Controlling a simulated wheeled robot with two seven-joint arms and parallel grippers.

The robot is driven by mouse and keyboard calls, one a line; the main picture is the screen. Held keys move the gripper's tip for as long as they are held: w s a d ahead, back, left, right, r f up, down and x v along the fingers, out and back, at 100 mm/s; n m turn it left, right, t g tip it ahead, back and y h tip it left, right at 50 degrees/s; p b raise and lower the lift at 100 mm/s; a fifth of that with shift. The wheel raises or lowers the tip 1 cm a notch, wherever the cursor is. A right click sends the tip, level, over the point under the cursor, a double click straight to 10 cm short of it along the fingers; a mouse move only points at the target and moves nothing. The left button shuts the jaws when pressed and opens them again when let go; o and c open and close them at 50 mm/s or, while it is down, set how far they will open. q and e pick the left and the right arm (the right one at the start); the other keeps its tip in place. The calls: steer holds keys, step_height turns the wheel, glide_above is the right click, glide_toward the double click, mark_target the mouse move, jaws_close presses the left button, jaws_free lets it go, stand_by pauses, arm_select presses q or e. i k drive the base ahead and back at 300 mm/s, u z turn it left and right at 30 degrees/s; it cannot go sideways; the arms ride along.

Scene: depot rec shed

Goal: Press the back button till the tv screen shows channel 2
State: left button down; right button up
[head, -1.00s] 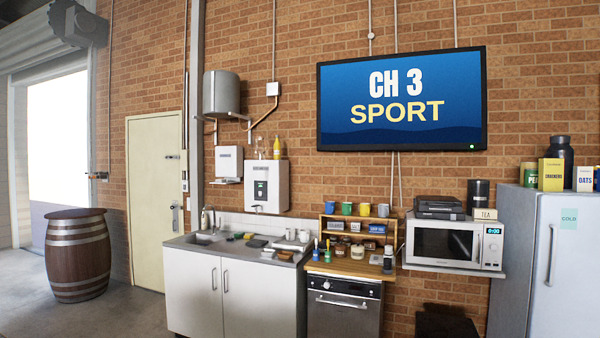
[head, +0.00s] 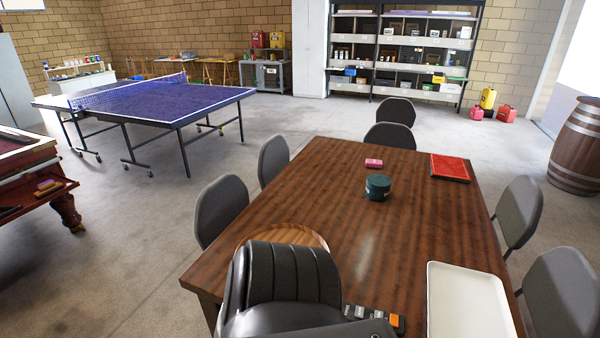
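The tv is out of view now, so its channel cannot be seen. A dark remote-like object (head: 374,316) with pale buttons and an orange patch at its right end lies at the near edge of the wooden table (head: 330,205). Its lower part is cut off by a dark shape in front, and I cannot read its buttons or tell which is back. Neither gripper's fingertips show in the head view.
A white tray (head: 468,305), green round tin (head: 378,187), pink item (head: 373,163) and red flat item (head: 449,168) lie on the table. Grey chairs (head: 222,208) ring it. A table-tennis table (head: 170,100), shelves (head: 400,55) and barrel (head: 576,148) stand beyond.

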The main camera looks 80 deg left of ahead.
mark_target(359, 310)
steer(key=u, duration=0.3)
steer(key=k, duration=0.75)
steer(key=u, duration=0.55)
steer(key=i, duration=1)
steer(key=u, duration=0.65)
